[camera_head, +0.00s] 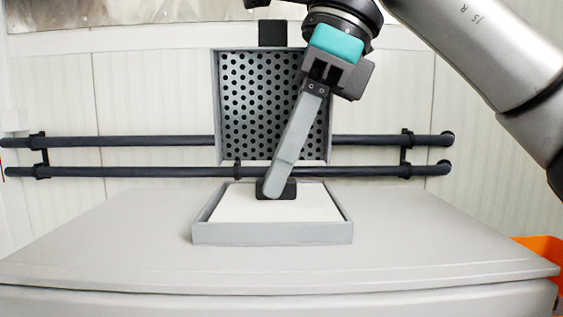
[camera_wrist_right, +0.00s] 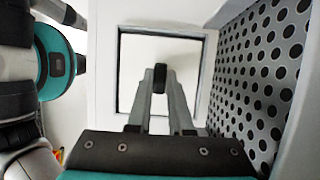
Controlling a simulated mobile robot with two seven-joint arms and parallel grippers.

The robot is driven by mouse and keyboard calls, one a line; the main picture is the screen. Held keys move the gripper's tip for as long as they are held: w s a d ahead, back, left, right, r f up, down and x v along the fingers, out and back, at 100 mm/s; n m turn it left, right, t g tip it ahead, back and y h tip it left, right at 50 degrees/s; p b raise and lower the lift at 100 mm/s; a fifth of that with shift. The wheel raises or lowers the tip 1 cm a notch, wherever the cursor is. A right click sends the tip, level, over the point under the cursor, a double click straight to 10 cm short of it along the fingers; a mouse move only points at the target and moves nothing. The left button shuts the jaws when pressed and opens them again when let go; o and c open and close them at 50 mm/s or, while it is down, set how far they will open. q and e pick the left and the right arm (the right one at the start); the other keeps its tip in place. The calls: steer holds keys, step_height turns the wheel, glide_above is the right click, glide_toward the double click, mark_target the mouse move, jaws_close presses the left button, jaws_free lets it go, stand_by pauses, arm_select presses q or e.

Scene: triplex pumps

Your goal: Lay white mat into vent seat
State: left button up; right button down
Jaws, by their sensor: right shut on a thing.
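The white mat (camera_head: 245,208) lies inside the grey square frame (camera_head: 272,234) on the cabinet top; I take this frame to be the vent seat. The mat has a black grip block (camera_head: 289,189) near its middle. My right gripper (camera_head: 274,188) reaches down from above and is shut on this block. In the right wrist view, the fingers (camera_wrist_right: 160,80) close on the block, and the mat (camera_wrist_right: 190,55) shows within the frame's dark inner edge. I cannot tell whether the mat rests flat on the bottom. My left gripper is not in view.
A perforated panel in a grey surround (camera_head: 258,100) stands upright behind the frame, with a black block (camera_head: 272,33) on its top edge. Two dark rails (camera_head: 110,141) run along the wall. The cabinet top (camera_head: 110,235) is clear on both sides. An orange object (camera_head: 540,246) is at the right edge.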

steer(key=shift+a, duration=0.1)
steer(key=shift+f, duration=0.2)
steer(key=c, duration=0.8)
jaws_free()
steer(key=shift+r, duration=0.15)
steer(key=shift+p+v, duration=1.6)
steer(key=shift+v, duration=4.45)
